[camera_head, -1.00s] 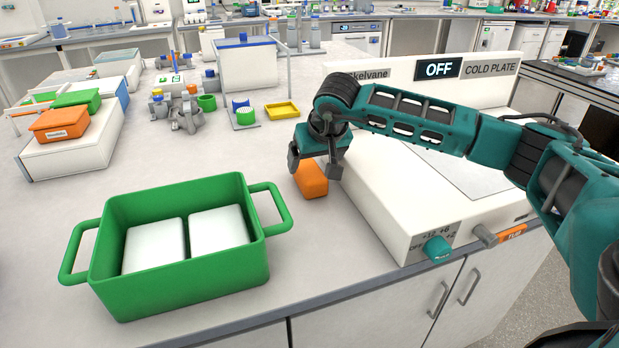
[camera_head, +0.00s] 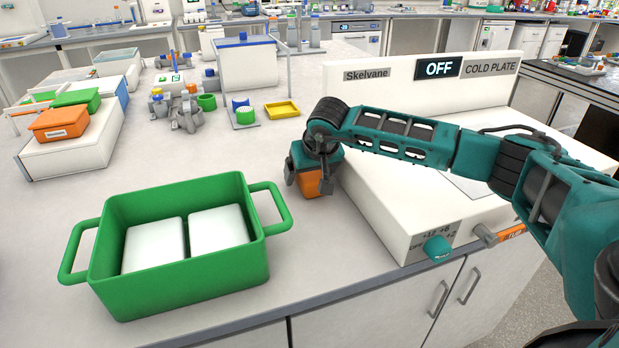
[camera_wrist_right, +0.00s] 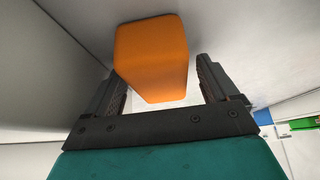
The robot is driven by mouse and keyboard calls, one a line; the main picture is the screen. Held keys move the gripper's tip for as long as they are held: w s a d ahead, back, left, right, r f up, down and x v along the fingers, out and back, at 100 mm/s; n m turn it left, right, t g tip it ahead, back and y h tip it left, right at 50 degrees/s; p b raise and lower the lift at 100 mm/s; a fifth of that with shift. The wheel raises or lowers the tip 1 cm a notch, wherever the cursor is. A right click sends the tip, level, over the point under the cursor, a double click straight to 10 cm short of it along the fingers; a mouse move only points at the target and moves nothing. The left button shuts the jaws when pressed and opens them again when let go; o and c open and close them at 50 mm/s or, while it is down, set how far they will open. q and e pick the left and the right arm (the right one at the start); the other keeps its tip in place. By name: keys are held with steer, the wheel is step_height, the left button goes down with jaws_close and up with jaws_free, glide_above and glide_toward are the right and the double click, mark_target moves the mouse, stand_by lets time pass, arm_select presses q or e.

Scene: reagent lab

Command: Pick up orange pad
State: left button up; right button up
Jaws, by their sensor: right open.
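The orange pad (camera_head: 309,183) stands on the bench between the green tub and the left side of the cold plate. It also shows in the right wrist view (camera_wrist_right: 153,55), between and beyond the two fingers. My right gripper (camera_head: 309,188) is lowered over the pad with one finger on each side. In the wrist view my right gripper (camera_wrist_right: 160,85) is open, with gaps between the pad and both fingers. The pad's top is partly hidden by the gripper in the head view. My left gripper is not in view.
The cold plate (camera_head: 375,215), marked OFF, stands close to the right of the pad. A green tub (camera_head: 180,284) with two white blocks stands at front left. A yellow tray (camera_head: 282,110) lies behind. Bare bench lies between tub and pad.

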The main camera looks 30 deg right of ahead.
steer(key=shift+f, duration=0.1)
stand_by(0.3)
steer(key=c, duration=1)
steer(key=shift+c, duration=0.2)
steer(key=shift+r, duration=0.5)
step_height(320, 180, up, 20)
steer(key=p, duration=0.1)
steer(key=shift+f, duration=0.25)
